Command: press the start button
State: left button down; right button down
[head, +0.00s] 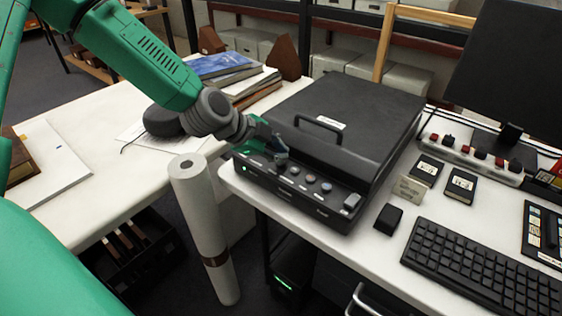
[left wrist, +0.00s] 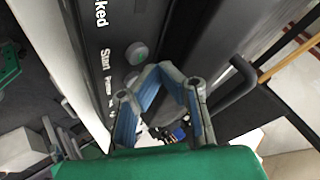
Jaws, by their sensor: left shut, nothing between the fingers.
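The start button (left wrist: 137,53) is a round grey-green button beside the printed word "Start" in the left wrist view. It sits on the front panel of a black scanner-like machine (head: 350,112) on the white desk. In the head view my left gripper (head: 279,152) is over the left part of that panel and hides part of the button row. In the left wrist view the gripper (left wrist: 165,70) is shut and empty, its tips close to the start button. I cannot tell whether they touch it. My right gripper is not in view.
Another round button (left wrist: 132,80) is beside the start button. A lid handle (head: 320,129) rises behind the panel. A white paper roll (head: 205,220) stands in the gap between desks. A keyboard (head: 485,268) and small black block (head: 388,219) lie to the right.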

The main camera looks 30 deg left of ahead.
aim_at(280, 162)
pick_arm(q)
jog(key=shift+f, duration=0.3)
jog(key=shift+a, duration=0.1)
jog(key=shift+s+f+b, duration=0.1)
jog(key=shift+f+b, duration=0.4)
jog(key=shift+f, duration=0.05)
dwell(0.5)
jog(key=shift+r, duration=0.1)
jog(key=shift+r+p, duration=0.85)
jog(key=shift+p, duration=0.05)
notch_tip(280, 162, up, 5)
jog(key=p, duration=0.4)
jog(key=shift+r+p, duration=0.1)
jog(key=shift+p, duration=0.2)
